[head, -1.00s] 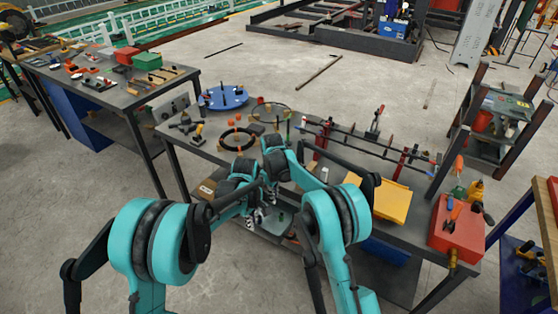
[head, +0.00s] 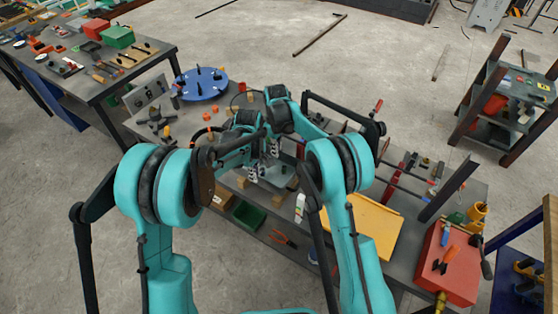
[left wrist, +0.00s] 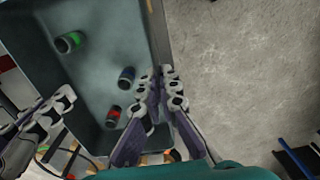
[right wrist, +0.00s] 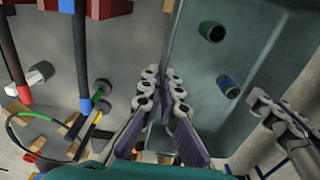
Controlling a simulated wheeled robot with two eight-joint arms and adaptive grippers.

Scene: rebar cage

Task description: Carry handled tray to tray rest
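The handled tray is a grey-green open box, seen from above in the left wrist view (left wrist: 100,80) and the right wrist view (right wrist: 250,40). Small cylinders with green, blue and red ends lie in it. My left gripper (left wrist: 158,75) is closed around one side of the tray, with a finger on each side of its wall. My right gripper (right wrist: 164,78) is closed the same way on the opposite side. In the head view the tray (head: 282,178) is small and partly hidden by my arms. I cannot pick out the tray rest with certainty.
A dark workbench holds a blue disc (head: 201,83), a yellow panel (head: 362,228) and a red box (head: 447,262). Pliers (head: 284,238) and a green bin (head: 248,215) are near its front. Another tool table (head: 95,62) stands at the left.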

